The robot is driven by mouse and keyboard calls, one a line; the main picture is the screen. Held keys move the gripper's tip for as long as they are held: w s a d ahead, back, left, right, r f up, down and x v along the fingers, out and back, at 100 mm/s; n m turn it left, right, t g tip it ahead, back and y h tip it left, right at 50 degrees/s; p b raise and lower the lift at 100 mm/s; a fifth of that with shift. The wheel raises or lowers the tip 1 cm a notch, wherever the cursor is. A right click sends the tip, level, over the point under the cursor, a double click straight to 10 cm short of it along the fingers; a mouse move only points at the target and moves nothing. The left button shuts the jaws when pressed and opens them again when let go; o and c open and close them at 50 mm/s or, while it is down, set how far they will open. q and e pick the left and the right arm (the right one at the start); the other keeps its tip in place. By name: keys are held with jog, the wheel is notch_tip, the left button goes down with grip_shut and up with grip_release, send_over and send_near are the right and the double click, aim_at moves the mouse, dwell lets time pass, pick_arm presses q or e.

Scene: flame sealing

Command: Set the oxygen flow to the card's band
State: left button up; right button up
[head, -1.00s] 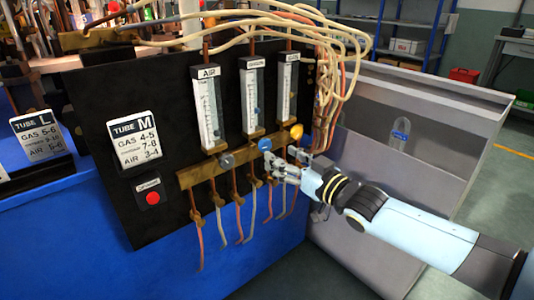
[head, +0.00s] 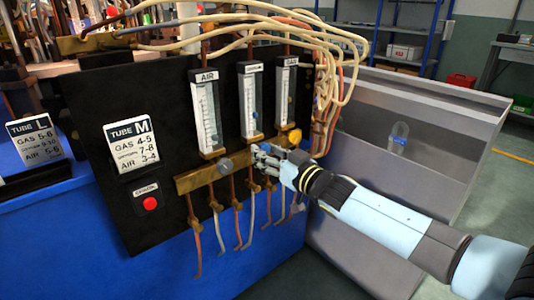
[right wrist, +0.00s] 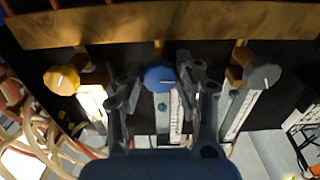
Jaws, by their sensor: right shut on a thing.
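My right gripper (head: 267,157) is at the brass manifold, its fingers on either side of the blue knob (right wrist: 159,76) and shut on it. The blue knob is below the middle flowmeter (head: 250,100), whose label looks like oxygen; the gripper mostly hides the knob in the head view. The float reading is too small to tell. The Tube M card (head: 130,143) reads gas 4-5, a middle line 7-8, and air 3-4. My left gripper is not in view.
The grey knob (head: 224,165) and yellow knob (head: 295,137) flank the blue one on the brass manifold (head: 190,182). A red button (head: 150,203) sits below the card. The Tube L card (head: 36,139) stands left. Pale hoses (head: 335,80) hang at the panel's right.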

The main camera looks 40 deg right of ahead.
jog(key=c, duration=0.3)
jog(key=shift+n, duration=0.3)
